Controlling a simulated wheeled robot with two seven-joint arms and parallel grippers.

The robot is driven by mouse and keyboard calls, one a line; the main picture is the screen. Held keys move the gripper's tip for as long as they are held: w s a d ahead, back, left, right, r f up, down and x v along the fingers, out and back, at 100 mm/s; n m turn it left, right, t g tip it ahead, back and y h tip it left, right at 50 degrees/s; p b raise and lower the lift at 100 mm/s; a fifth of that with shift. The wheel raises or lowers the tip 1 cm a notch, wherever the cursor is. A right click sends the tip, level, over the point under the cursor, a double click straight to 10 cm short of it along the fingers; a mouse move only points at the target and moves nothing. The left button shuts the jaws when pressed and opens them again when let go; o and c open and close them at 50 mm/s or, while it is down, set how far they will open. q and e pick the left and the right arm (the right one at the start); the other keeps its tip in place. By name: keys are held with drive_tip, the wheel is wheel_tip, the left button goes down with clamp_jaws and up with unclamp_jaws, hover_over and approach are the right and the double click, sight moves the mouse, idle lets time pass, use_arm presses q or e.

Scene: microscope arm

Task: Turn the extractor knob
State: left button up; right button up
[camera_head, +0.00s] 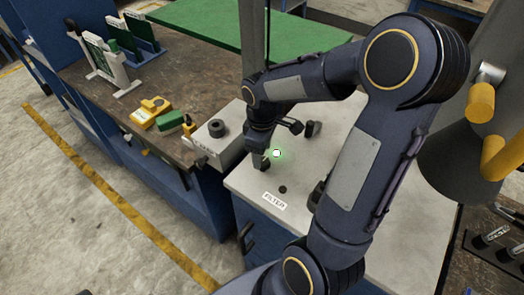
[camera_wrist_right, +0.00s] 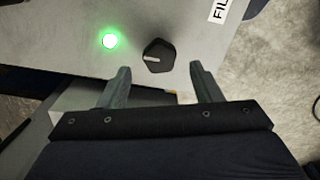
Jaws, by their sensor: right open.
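A black knob with a white pointer line (camera_wrist_right: 158,55) sits on the light grey panel; no name on it is readable. In the right wrist view it lies just beyond the fingertips, between their lines. My right gripper (camera_wrist_right: 157,80) is open and empty, with both fingers apart from the knob in the picture. In the head view my right gripper (camera_head: 262,150) points down at the panel beside a lit green lamp (camera_head: 276,153), and my arm and gripper partly hide this area. The lamp also shows left of the knob in the wrist view (camera_wrist_right: 110,40). My left gripper is not in view.
The panel top (camera_head: 250,186) carries a FILTER label (camera_head: 274,201), a small dark round part (camera_head: 282,189) and another dark knob (camera_head: 313,128). A grey box with a black knob (camera_head: 217,129) stands to the left. A workbench holds yellow and green items (camera_head: 150,110).

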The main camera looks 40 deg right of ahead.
wheel_tip(320, 180, up, 4)
drive_tip(key=shift+r+p, duration=0.25)
drive_tip(key=shift+p, duration=0.7)
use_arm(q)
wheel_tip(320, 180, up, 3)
use_arm(e)
drive_tip(key=shift+a+f, duration=0.1)
